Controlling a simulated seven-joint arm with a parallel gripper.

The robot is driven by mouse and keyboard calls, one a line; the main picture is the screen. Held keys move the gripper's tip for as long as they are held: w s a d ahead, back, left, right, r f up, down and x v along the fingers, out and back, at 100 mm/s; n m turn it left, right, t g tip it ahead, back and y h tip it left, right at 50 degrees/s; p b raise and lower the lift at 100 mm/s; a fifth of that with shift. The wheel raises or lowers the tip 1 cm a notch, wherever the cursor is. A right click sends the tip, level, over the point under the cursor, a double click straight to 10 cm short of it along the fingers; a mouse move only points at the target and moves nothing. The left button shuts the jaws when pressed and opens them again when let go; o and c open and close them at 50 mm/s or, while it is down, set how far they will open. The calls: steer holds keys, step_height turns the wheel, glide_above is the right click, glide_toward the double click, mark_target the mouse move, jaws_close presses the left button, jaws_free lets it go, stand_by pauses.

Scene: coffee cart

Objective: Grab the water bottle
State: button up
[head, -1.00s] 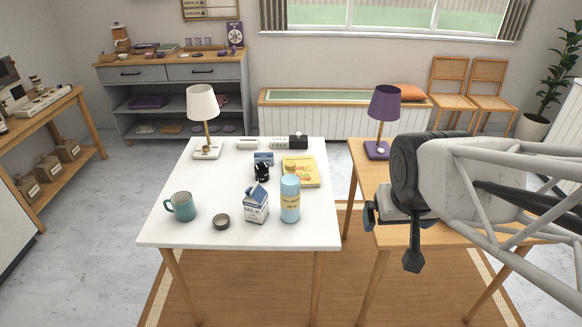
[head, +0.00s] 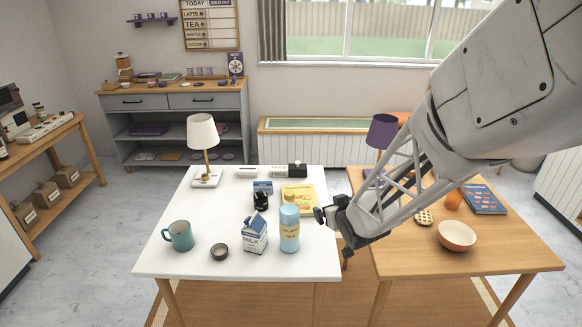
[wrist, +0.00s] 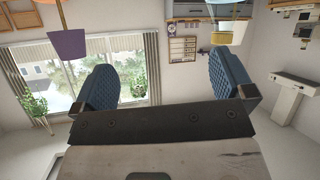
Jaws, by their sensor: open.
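The water bottle (head: 289,229) is light blue with a pale yellow band. It stands upright near the right front of the white table (head: 180,262). My gripper (head: 318,215) is just to the right of the bottle in the head view, apart from it as far as I can tell. In the wrist view my gripper (wrist: 168,90) shows two blue padded fingers spread wide with nothing between them.
A milk carton (head: 254,234) stands close left of the bottle. A yellow book (head: 298,195) lies behind it. A small dark bowl (head: 219,252) and a teal mug (head: 179,236) are farther left. The wooden table (head: 480,265) at right holds a bowl (head: 457,236).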

mark_target(295, 225)
steer(key=w+a+f+n+y, duration=0.1)
steer(key=a+f+y, duration=0.1)
steer(key=f, duration=0.1)
steer(key=w+a+f+n+t+y, duration=0.1)
steer(key=a+f+y, duration=0.1)
steer(key=a+f, duration=0.1)
steer(key=w+a+f+t+y, duration=0.1)
steer(key=a+f+y, duration=0.1)
steer(key=f, duration=0.3)
steer(key=shift+w+a+f+n+y, duration=0.15)
steer(key=shift+w+a+n+y, duration=0.1)
steer(key=shift+a+n+y, duration=0.2)
steer(key=shift+s+a+f+t+y, duration=0.15)
steer(key=shift+a+f+t+y, duration=0.2)
steer(key=shift+f, duration=0.1)
steer(key=shift+x, duration=1.25)
steer(key=shift+x, duration=2.6)
steer(key=shift+d+f, duration=0.1)
steer(key=shift+f, duration=0.05)
